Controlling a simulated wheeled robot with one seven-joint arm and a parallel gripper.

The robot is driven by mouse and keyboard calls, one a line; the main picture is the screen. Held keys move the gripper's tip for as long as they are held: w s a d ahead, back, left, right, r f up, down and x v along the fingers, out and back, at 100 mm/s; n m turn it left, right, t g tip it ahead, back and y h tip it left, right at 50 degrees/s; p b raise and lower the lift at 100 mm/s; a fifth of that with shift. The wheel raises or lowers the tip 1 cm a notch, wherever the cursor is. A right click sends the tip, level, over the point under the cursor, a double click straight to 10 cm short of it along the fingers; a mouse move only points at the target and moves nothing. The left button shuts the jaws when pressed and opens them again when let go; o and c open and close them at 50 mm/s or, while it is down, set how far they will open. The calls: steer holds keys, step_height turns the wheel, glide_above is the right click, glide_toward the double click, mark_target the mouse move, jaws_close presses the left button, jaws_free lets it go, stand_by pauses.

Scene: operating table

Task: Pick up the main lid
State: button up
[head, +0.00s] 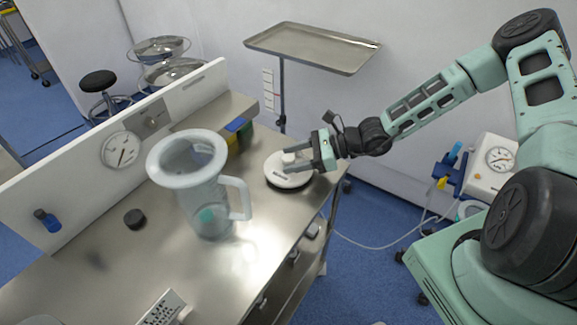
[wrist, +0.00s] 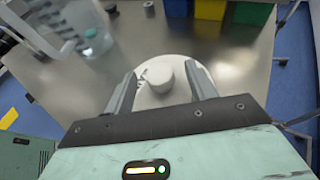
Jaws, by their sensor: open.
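The main lid looks to be the round white disc with a raised knob (head: 289,171) near the right edge of the metal table. A dark rim shows under it. In the wrist view the lid (wrist: 172,106) lies between and beyond my fingers, its knob between the fingertips. My gripper (head: 300,158) is open at the lid, with its fingers on either side of the knob. It also shows in the wrist view (wrist: 166,82). I cannot tell whether the fingers touch the knob. A clear jug with a white rim (head: 207,190) stands upright and open-topped to the left of the lid.
A small black cap (head: 134,218) lies on the metal table (head: 130,265) left of the jug. Yellow and green bins (wrist: 206,10) stand behind the lid. A tray on a stand (head: 310,47) is at the back. The table's right edge is close to the lid.

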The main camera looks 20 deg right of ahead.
steer(key=c, duration=1.1)
